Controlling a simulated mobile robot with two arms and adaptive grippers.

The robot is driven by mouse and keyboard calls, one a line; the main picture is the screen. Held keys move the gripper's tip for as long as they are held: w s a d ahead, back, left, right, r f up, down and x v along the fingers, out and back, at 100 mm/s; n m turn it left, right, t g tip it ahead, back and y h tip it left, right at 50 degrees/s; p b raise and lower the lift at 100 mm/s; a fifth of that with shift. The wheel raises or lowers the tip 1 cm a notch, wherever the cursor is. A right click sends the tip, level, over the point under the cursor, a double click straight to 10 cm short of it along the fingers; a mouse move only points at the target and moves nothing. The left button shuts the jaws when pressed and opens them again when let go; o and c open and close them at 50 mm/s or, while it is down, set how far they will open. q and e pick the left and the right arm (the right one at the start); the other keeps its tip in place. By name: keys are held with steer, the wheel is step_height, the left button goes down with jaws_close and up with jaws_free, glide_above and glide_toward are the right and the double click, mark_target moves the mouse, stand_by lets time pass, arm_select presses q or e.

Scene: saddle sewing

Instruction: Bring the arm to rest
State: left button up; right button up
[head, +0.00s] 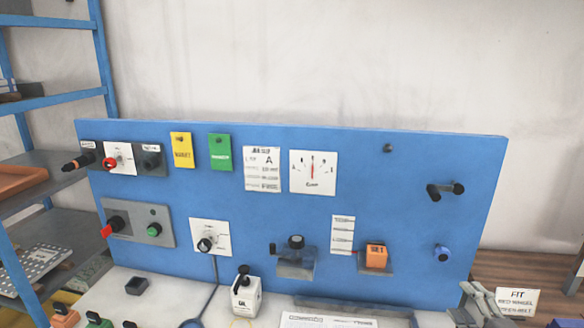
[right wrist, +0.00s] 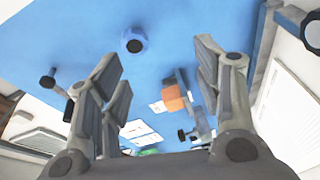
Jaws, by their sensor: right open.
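My right gripper (head: 476,299) shows at the lower right of the head view, in front of the right end of the blue panel (head: 340,220). In the right wrist view its two grey fingers (right wrist: 160,70) stand wide apart with nothing between them. The panel and a round blue knob (right wrist: 133,40) lie beyond the fingers in that view, apart from them. My left gripper is not in view.
The panel carries a black peg (head: 446,190), the blue knob (head: 442,253), an orange block (head: 376,254) and a dial card (head: 312,172). A white oil bottle (head: 245,293) stands on the bench before it. A white sign (head: 516,301) is right of my gripper. Blue shelving (head: 50,102) stands left.

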steer(key=s+a+f+m+g+h, duration=0.3)
steer(key=s+a+f+m+g, duration=0.5)
steer(key=s+a+f+m, duration=0.45)
steer(key=s+a+f+m+g+y, duration=0.1)
steer(key=s+a+f+g, duration=0.15)
steer(key=s+a, duration=0.45)
steer(key=s+a+f+m+g+y, duration=0.1)
steer(key=s+a+g+y, duration=0.2)
steer(key=s, duration=0.7)
step_height(320, 180, down, 27)
steer(key=s+g+h+b, duration=0.1)
steer(key=s+g+b, duration=0.1)
steer(key=s+d+f+b, duration=0.2)
steer(key=s+d+f, duration=0.1)
steer(key=s+f, duration=1.3)
step_height(320, 180, down, 3)
steer(key=shift+s+r+g+h, duration=0.1)
steer(key=shift+s+g+h, duration=0.2)
steer(key=shift+g, duration=0.15)
steer(key=shift+n, duration=0.25)
